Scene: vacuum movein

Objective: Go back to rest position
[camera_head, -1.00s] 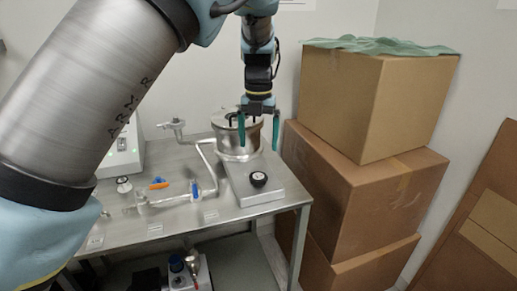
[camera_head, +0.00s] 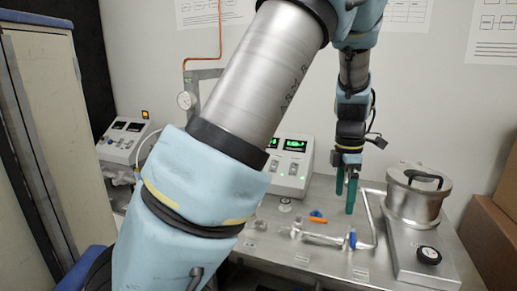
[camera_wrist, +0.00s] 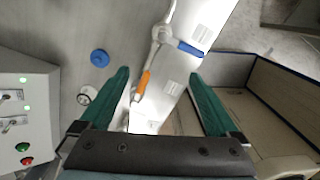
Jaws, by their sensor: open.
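My gripper (camera_head: 345,195) hangs pointing down above the steel table, left of the metal pot. Its two green fingers are apart with nothing between them. In the wrist view my gripper (camera_wrist: 160,95) is also open and empty, with a valve's orange handle (camera_wrist: 144,82) and blue handle (camera_wrist: 191,48) beyond it. My arm crosses the middle of the head view and hides part of the table.
The lidded metal pot (camera_head: 414,200) stands on a plate with a black knob (camera_head: 428,255). Pipework with an orange handle (camera_head: 318,220) lies on the steel table (camera_head: 330,265). A control box (camera_head: 290,165) with green displays stands behind. Cardboard boxes (camera_head: 490,245) are at the right.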

